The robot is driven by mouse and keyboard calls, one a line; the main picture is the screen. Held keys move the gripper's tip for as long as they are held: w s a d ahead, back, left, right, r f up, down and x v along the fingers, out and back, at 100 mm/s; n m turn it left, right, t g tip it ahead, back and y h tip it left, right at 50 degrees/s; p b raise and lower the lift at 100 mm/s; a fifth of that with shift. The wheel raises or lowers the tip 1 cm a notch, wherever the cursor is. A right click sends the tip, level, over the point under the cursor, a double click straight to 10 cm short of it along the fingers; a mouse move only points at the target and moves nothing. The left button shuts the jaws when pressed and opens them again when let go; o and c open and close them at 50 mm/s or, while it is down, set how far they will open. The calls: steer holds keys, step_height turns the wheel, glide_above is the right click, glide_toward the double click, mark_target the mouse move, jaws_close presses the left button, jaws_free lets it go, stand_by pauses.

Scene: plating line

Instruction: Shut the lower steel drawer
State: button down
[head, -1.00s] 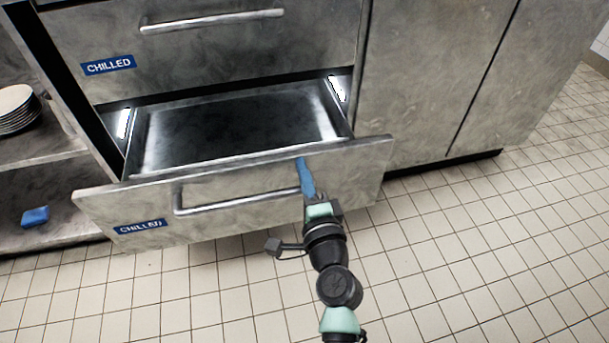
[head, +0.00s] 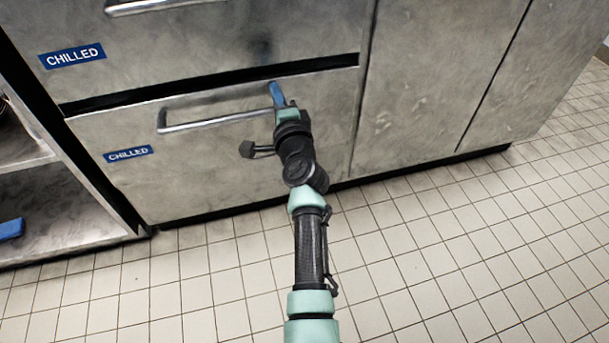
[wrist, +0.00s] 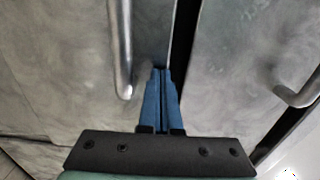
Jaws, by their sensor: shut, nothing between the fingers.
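The lower steel drawer (head: 210,165) has a blue CHILLED label and a bar handle (head: 215,122). Its front now stands about level with the cabinet face, with a dark gap along its top edge, and its inside is hidden. My gripper (head: 274,86) is shut and empty, its blue fingers at the drawer front's upper edge by the right end of the handle. In the wrist view the shut fingers (wrist: 160,75) point at the drawer front beside the handle (wrist: 122,60) and near the dark gap. I cannot tell whether they touch the front.
The upper drawer (head: 200,50), also labelled CHILLED, is above. Plain steel cabinet doors (head: 440,80) are to the right. An open shelf (head: 60,205) with a blue item (head: 11,229) is at left. The tiled floor (head: 420,270) in front is clear.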

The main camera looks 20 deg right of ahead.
steer(key=shift+w+r, duration=0.2)
steer(key=shift+w, duration=0.35)
steer(key=shift+w+r, duration=0.2)
steer(key=shift+w, duration=0.3)
steer(key=shift+f, duration=0.1)
